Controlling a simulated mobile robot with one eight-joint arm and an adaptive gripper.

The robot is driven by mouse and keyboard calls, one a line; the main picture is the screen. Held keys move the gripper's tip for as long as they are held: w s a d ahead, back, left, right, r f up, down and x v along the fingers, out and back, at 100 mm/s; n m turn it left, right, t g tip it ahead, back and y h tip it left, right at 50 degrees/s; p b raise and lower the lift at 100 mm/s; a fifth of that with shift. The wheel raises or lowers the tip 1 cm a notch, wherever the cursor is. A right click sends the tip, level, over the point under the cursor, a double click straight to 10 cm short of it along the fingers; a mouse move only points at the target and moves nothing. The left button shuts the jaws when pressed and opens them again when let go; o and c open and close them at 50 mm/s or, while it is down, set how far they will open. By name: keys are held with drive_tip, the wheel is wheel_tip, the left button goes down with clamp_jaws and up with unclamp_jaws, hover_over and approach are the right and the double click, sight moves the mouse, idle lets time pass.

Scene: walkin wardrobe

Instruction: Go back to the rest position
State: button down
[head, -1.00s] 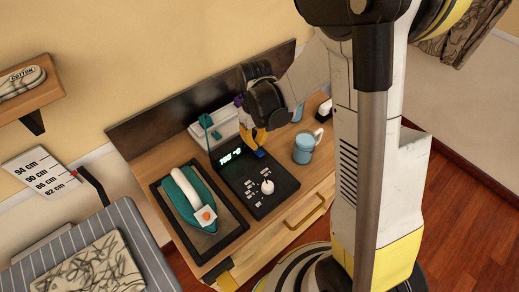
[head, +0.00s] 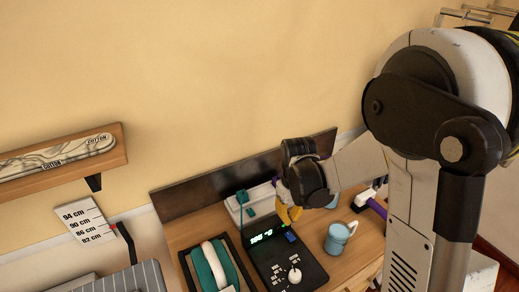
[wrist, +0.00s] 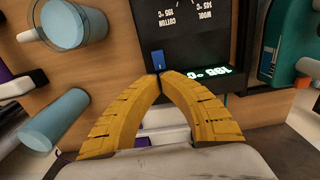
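My gripper (head: 289,214) is over the back of the black control panel (head: 287,266) on the wooden table, near its lit green display. In the wrist view the two yellow fingers of my gripper (wrist: 162,75) curve in and their tips meet, with nothing visible between them. A small blue switch (wrist: 157,60) on the panel shows just past the tips; I cannot tell whether they touch it. My arm reaches down from the right in the head view.
The teal iron (head: 209,268) stands left of the panel. A light blue mug (head: 338,238) is to its right, with a purple-handled item (head: 374,205) beyond. A white power strip (head: 248,202) lies behind. A wall shelf (head: 62,159) and striped ironing board (head: 125,280) are left.

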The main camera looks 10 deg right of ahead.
drive_tip(key=shift+r, duration=0.1)
drive_tip(key=shift+s+r, duration=0.1)
drive_tip(key=shift+r, duration=0.25)
drive_tip(key=s+r+m+t+b, duration=0.3)
drive_tip(key=s+r+t+b, duration=0.3)
drive_tip(key=s+r, duration=0.5)
drive_tip(key=shift+s+m+t, duration=0.3)
drive_tip(key=shift+s+t, duration=0.3)
drive_tip(key=shift+s, duration=0.2)
